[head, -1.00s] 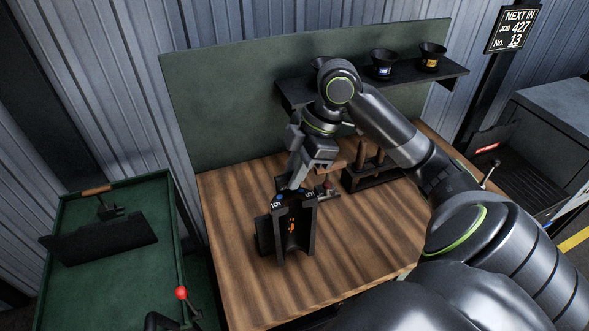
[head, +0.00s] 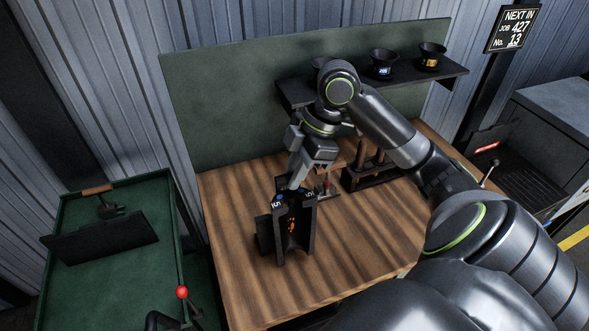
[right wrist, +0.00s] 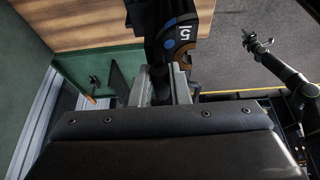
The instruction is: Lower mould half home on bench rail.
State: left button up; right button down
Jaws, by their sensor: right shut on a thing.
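The dark mould half (head: 308,225) stands roughly upright at the near left part of the wooden bench, with its hollow face showing orange marks. Its top has a blue dot and a pale number; the right wrist view shows the top (right wrist: 180,40) reading "15". My right gripper (head: 299,182) is shut on its top from above. A dark block (head: 263,235) sits close against its left side. I cannot tell whether this is the bench rail, or whether the mould's underside touches it. My left gripper (right wrist: 256,44) shows small and far in the right wrist view; its jaws are unclear.
The wooden bench (head: 370,250) is clear to the right and in front. Behind stand a dark rack (head: 365,178) with wooden pegs and a shelf (head: 455,72) with dark cups. A green trolley (head: 75,285) with a red-knobbed lever (head: 182,292) stands left.

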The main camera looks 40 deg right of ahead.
jog(key=shift+f+b, duration=0.45)
jog(key=shift+f, duration=0.15)
dwell(1.0)
jog(key=c, duration=1.7)
grip_release()
jog(key=o, duration=0.4)
jog(key=shift+s+a, duration=0.1)
jog(key=shift+s, duration=0.05)
jog(key=shift+f, duration=0.15)
jog(key=b+v, duration=0.2)
jog(key=v, duration=1.5)
jog(key=shift+r+b, duration=0.3)
jog(key=shift+r, duration=0.05)
notch_tip(320, 180, up, 7)
jog(key=p, duration=0.8)
